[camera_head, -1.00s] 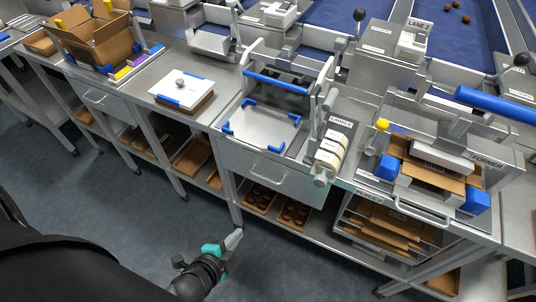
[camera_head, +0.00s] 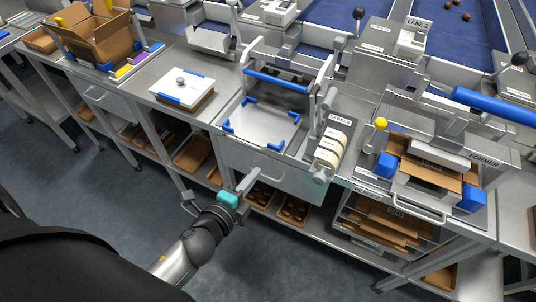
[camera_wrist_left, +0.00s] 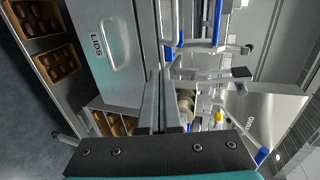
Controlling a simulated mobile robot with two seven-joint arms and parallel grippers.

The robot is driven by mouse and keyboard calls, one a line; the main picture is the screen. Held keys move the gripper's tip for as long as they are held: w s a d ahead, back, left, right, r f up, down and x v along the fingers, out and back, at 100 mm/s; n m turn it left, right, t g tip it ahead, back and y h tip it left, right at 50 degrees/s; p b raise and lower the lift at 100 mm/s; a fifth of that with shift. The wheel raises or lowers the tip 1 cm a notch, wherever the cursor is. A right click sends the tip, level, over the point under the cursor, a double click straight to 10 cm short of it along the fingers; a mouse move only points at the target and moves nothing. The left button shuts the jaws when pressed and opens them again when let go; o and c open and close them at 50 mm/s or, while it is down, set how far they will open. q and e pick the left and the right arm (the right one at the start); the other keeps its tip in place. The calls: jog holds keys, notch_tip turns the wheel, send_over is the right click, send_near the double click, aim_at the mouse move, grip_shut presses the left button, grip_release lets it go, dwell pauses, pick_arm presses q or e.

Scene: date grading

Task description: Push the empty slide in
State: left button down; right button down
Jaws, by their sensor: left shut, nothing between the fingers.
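The slide (camera_head: 262,128) is a flat steel plate with blue corner guides. It lies on the bench in front of a steel frame with a blue crossbar (camera_head: 277,81), and nothing is on it. My left gripper (camera_head: 253,174) is shut and empty, in front of the bench, below the slide's front edge and close to the drawer handle in the picture. In the left wrist view the shut fingers (camera_wrist_left: 160,98) point up past the drawer marked LIDS (camera_wrist_left: 112,50). I cannot tell whether they touch anything. My right gripper is not in view.
A white lid plate with a knob (camera_head: 181,88) lies left of the slide. Round rolls (camera_head: 329,150) stand right of it. The former (camera_head: 440,150) holds a brown carton farther right. Trays of dates (camera_head: 293,209) sit on the lower shelf. The floor before the bench is clear.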

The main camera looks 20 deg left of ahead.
aim_at(274, 149)
pick_arm(q)
jog(key=x, duration=0.7)
jog(key=shift+r, duration=0.4)
jog(key=shift+w, duration=0.65)
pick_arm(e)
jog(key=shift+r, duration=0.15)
pick_arm(q)
jog(key=shift+w, duration=0.1)
